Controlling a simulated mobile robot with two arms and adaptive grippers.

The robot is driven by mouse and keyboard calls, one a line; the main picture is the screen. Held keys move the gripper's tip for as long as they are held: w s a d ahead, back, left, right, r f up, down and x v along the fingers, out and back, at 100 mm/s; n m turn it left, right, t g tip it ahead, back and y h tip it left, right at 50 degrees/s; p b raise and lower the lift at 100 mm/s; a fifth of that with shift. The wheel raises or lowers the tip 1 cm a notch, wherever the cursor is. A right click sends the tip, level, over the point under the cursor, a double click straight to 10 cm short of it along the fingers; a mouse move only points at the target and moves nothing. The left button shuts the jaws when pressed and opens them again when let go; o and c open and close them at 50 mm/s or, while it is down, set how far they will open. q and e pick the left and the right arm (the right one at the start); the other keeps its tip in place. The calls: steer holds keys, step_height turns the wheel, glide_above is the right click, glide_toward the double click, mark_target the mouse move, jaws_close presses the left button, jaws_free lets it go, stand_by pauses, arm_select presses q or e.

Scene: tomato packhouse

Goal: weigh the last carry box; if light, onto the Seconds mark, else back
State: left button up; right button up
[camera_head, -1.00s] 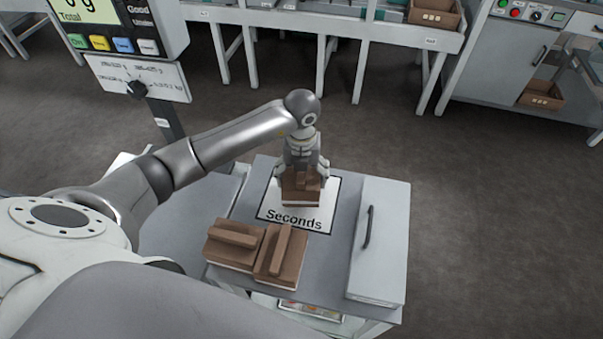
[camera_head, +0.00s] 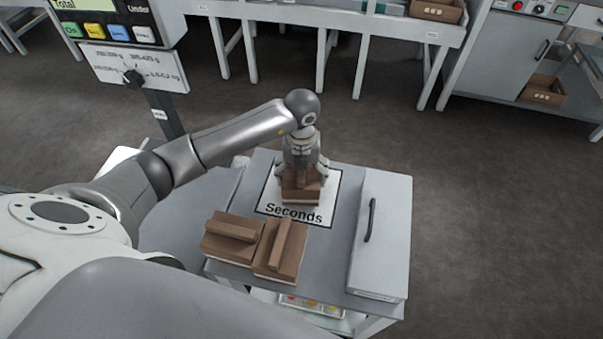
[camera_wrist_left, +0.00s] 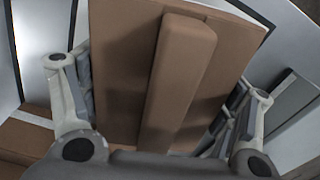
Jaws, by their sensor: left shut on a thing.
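One brown carry box (camera_head: 300,193) is at the white Seconds mark (camera_head: 325,205), over its middle. My left gripper (camera_head: 301,178) is shut on this box from above; the box's raised handle bar (camera_wrist_left: 182,75) shows between the fingers in the left wrist view. I cannot tell whether the box touches the mark. Two more brown carry boxes, one on the left (camera_head: 232,238) and one on the right (camera_head: 280,249), stand side by side in front of the mark. The scale display (camera_head: 100,15) is cut off at the top left; its reading is not visible. My right gripper is not in view.
A grey lidded case (camera_head: 385,235) with a dark handle takes up the right side of the table (camera_head: 335,262). Benches and a cabinet (camera_head: 505,55) are across open floor.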

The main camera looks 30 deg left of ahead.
arm_select(q)
steer(key=shift+f, duration=0.25)
steer(key=o, duration=1.1)
steer(key=shift+o, duration=0.2)
steer(key=shift+c, duration=0.8)
steer(key=shift+r+p, duration=2.6)
steer(key=shift+r, duration=0.95)
